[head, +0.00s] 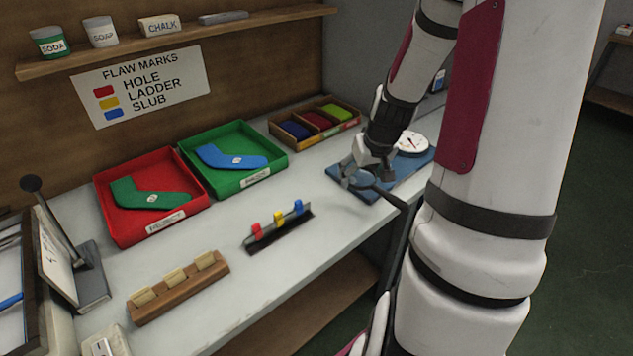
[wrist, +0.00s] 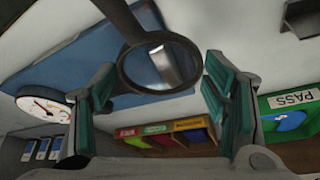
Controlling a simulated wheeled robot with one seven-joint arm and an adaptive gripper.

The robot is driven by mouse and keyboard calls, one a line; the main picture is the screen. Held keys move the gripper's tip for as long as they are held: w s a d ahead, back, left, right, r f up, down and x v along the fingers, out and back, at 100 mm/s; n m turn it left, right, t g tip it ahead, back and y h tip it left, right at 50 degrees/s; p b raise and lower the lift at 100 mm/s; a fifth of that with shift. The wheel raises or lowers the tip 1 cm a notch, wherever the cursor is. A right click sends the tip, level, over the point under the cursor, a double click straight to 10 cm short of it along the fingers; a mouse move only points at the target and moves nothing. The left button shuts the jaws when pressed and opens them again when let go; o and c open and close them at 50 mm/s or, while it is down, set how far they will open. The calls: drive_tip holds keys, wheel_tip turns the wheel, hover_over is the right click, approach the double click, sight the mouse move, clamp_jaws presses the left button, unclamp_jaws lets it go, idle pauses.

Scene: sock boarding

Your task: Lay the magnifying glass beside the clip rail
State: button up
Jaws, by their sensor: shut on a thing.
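The magnifying glass (head: 385,194) has a round lens in a dark ring and a dark handle that points toward the lower right in the head view. My gripper (head: 363,174) is shut on its ring, over the blue mat (head: 421,164). In the wrist view the magnifying glass (wrist: 160,64) has its ring between the two green-padded fingers of my gripper (wrist: 160,85), its handle running to the top. The clip rail (head: 279,235) is a dark bar with a red, a yellow and a blue clip, lying on the table left of my gripper in the head view.
A red tray (head: 117,228) and a green tray (head: 225,187) hold sock shapes behind the clip rail. A wooden block rack (head: 180,292) lies front left. A compartment box (head: 349,122) and a white dial (head: 411,143) stand near my gripper. Bare tabletop (head: 322,212) surrounds the clip rail.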

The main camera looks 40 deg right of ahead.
drive_tip(key=b, duration=0.1)
hover_over(316, 186)
drive_tip(key=s, duration=0.1)
drive_tip(key=shift+s+a+f, duration=0.2)
drive_tip(key=shift+a+f, duration=0.05)
drive_tip(key=shift+f, duration=0.3)
drive_tip(key=shift+w+f+b, duration=0.1)
drive_tip(key=shift+f+b, duration=0.2)
drive_tip(key=shift+f, duration=1.45)
drive_tip(key=shift+f, duration=0.2)
drive_tip(key=o, duration=1.3)
drive_tip(key=shift+r, duration=0.2)
